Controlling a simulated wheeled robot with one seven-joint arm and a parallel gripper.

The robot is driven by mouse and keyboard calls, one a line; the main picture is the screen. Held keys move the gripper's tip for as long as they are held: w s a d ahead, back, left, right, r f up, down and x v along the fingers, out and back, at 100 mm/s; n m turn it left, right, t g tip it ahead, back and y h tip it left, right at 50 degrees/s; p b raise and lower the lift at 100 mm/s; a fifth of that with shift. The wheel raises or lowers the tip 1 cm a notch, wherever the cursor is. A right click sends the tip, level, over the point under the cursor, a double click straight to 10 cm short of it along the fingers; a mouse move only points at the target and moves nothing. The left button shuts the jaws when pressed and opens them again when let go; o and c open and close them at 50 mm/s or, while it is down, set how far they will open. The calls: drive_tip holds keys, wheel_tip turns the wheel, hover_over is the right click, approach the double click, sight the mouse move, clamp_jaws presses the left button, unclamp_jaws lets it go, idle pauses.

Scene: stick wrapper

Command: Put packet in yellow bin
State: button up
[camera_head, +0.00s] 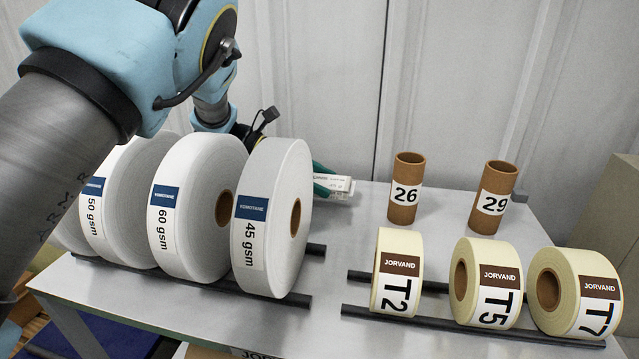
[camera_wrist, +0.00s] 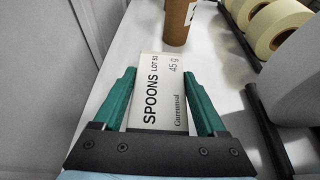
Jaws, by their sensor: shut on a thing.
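The packet (camera_wrist: 161,90) is a white, flat rectangle printed "SPOONS", "45 g" and a lot number. My gripper (camera_wrist: 159,75) has its two green fingers on either side of the packet, shut on it. In the head view the packet (camera_head: 338,182) shows at the back of the table, just right of the 45 gsm roll, with a green fingertip (camera_head: 321,182) beside it. The roll hides most of my gripper there. I cannot tell whether the packet touches the tabletop. No yellow bin is visible in either view.
Large white rolls, the nearest marked 45 gsm (camera_head: 262,215), stand left on black rails. Brown tubes 26 (camera_head: 405,172) and 29 (camera_head: 494,178) stand upright at the back right. Cream rolls, including T2 (camera_head: 398,258), line the front right. Walls stand close behind the table (camera_head: 345,225).

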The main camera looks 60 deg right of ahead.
drive_tip(key=shift+f, duration=1.15)
drive_tip(key=o, duration=1.3)
drive_tip(key=shift+w, duration=0.1)
